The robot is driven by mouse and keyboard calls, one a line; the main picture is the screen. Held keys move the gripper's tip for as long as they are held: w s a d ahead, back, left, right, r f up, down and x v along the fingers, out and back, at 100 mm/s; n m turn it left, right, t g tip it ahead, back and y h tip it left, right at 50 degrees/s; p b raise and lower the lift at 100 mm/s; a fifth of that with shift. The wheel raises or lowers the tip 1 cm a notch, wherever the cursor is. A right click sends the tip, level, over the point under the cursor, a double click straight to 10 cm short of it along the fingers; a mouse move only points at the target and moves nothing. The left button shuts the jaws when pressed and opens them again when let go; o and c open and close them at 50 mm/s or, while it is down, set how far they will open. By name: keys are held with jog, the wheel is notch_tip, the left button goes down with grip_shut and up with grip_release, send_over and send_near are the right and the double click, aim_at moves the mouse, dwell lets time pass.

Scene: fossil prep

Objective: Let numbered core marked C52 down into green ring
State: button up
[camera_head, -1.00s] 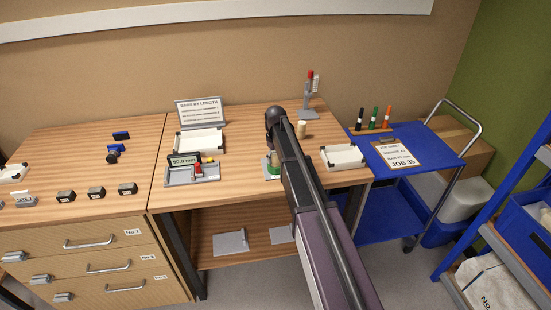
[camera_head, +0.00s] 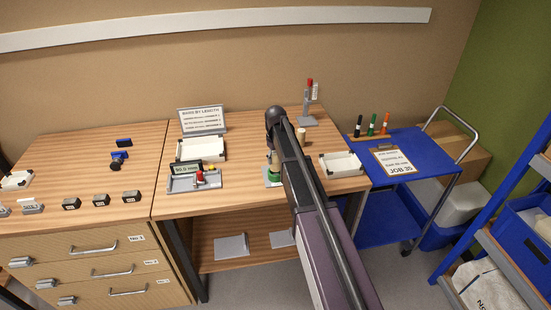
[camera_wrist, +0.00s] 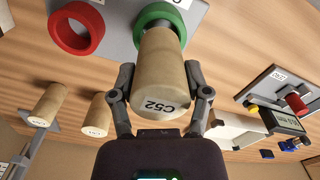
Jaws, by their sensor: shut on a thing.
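The tan core marked C52 (camera_wrist: 163,75) is between the two fingers of my gripper (camera_wrist: 160,76), which is shut on it. Its marked end faces the wrist camera. Its far end overlaps the opening of the green ring (camera_wrist: 152,14); I cannot tell whether it is inside or just above. The ring sits on a grey plate (camera_wrist: 115,25), beside a red ring (camera_wrist: 75,28). In the head view the core (camera_head: 274,163) stands over the plate, left of my arm, which hides most of my gripper.
Other tan cores (camera_wrist: 97,115) and (camera_wrist: 47,104) stand at the left of the wrist view. In the head view, a grey measuring device (camera_head: 193,182) lies left of the plate. White trays (camera_head: 200,149) and (camera_head: 342,165) stand nearby. A blue cart (camera_head: 430,150) adjoins the bench.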

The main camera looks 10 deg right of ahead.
jog(key=shift+r+p, duration=0.55)
jog(key=shift+r, duration=0.2)
